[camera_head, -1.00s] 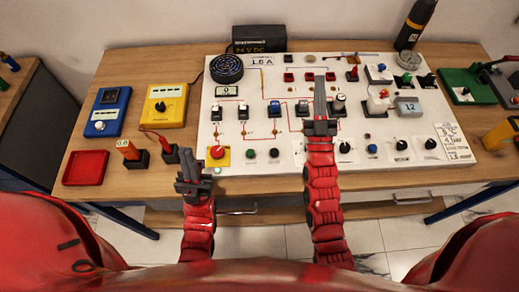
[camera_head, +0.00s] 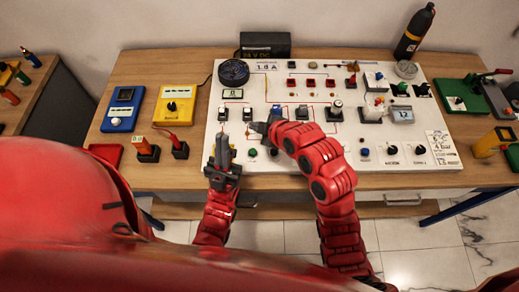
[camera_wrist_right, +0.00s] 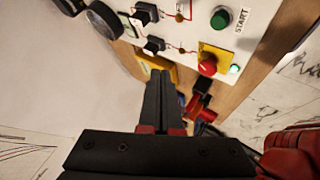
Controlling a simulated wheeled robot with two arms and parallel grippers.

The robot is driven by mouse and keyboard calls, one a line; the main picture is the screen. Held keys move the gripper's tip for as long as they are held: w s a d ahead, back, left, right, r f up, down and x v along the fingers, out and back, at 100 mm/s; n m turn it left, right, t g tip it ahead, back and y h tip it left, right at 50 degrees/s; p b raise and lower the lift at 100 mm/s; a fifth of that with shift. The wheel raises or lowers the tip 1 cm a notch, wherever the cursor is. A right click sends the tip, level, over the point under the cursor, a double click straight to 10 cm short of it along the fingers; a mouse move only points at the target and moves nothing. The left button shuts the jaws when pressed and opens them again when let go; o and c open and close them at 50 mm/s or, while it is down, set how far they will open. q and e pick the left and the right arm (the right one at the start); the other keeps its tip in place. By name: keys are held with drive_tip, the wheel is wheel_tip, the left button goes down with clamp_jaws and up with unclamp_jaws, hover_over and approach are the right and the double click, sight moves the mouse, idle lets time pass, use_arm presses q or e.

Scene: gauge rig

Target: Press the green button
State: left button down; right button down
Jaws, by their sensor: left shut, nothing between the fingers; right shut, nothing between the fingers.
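The green button (camera_wrist_right: 220,19) is a round green cap on a dark collar beside a START label, on the white panel. It also shows in the head view (camera_head: 252,152), low on the panel, just below the right gripper. My right gripper (camera_head: 257,127) is shut and empty, its fingers pointing left across the panel. In the wrist view the right gripper (camera_wrist_right: 161,74) is apart from the button, which is up and to the right of the fingertips. My left gripper (camera_head: 223,142) is shut and empty at the panel's lower left, left of the button.
A red mushroom button (camera_wrist_right: 207,66) on a yellow plate sits beside the green button, with a small lit green lamp (camera_wrist_right: 235,69). In the head view the left gripper covers that spot. Switches, knobs and a meter (camera_head: 402,114) crowd the white panel (camera_head: 300,179).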

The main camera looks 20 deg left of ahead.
drive_tip(key=shift+s+d+f+n+g, duration=0.1)
drive_tip(key=shift+s+f+n+g, duration=0.1)
drive_tip(key=shift+s, duration=0.25)
drive_tip(key=shift+s+f+n+g, duration=0.1)
drive_tip(key=shift+s+n+g, duration=0.1)
drive_tip(key=shift+s, duration=0.2)
drive_tip(key=shift+f, duration=0.1)
hover_over(256, 153)
drive_tip(key=f, duration=0.3)
drive_tip(key=f+b, duration=0.1)
drive_tip(key=f, duration=0.2)
drive_tip(key=shift+s, duration=0.2)
drive_tip(key=shift+f+b, duration=0.8)
drive_tip(key=shift+w+f+b, duration=0.1)
drive_tip(key=shift+f+b, duration=0.4)
drive_tip(key=shift+r, duration=0.1)
